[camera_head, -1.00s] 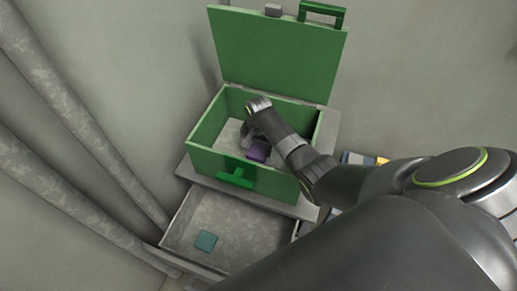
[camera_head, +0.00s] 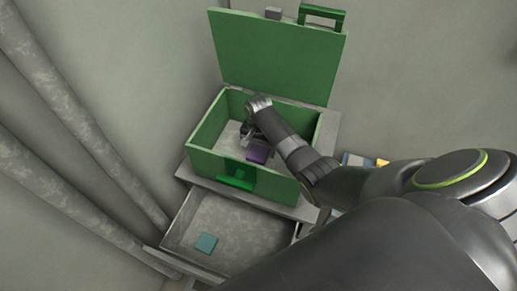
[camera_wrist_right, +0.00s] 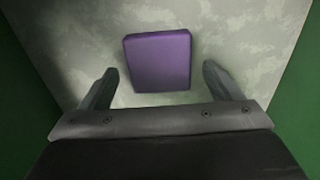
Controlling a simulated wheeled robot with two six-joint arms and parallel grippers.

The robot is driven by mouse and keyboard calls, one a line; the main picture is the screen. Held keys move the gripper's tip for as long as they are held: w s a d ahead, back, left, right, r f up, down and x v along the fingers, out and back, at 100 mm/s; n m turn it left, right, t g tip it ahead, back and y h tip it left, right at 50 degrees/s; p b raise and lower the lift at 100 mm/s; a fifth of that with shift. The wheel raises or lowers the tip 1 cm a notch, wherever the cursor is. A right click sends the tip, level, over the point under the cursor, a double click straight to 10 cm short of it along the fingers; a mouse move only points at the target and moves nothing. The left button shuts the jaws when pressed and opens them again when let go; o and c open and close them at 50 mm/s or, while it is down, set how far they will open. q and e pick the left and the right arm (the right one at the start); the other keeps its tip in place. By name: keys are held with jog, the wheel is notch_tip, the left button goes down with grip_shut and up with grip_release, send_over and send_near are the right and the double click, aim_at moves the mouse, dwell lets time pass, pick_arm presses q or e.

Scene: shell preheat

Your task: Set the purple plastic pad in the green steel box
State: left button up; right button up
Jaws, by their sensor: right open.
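The purple plastic pad (camera_head: 258,154) is inside the green steel box (camera_head: 212,165), whose lid stands open at the back. In the right wrist view the pad (camera_wrist_right: 158,61) lies on the box's pale floor, just beyond the fingertips. My right gripper (camera_head: 247,136) is inside the box. In the right wrist view its fingers (camera_wrist_right: 160,84) are spread wide, with a gap on both sides of the pad. The pad appears free of both fingers. My left gripper is not in view.
An open grey drawer (camera_head: 250,213) below the box holds a teal pad (camera_head: 206,243). Blue and yellow items (camera_head: 383,162) lie to the right, partly behind my right arm. The green lid (camera_head: 275,52) rises behind the box. Grey pipes run along the left.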

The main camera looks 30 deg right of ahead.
aim_at(258, 151)
pick_arm(q)
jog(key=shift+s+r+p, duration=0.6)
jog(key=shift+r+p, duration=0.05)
jog(key=shift+p, duration=0.4)
pick_arm(e)
notch_tip(258, 151, up, 11)
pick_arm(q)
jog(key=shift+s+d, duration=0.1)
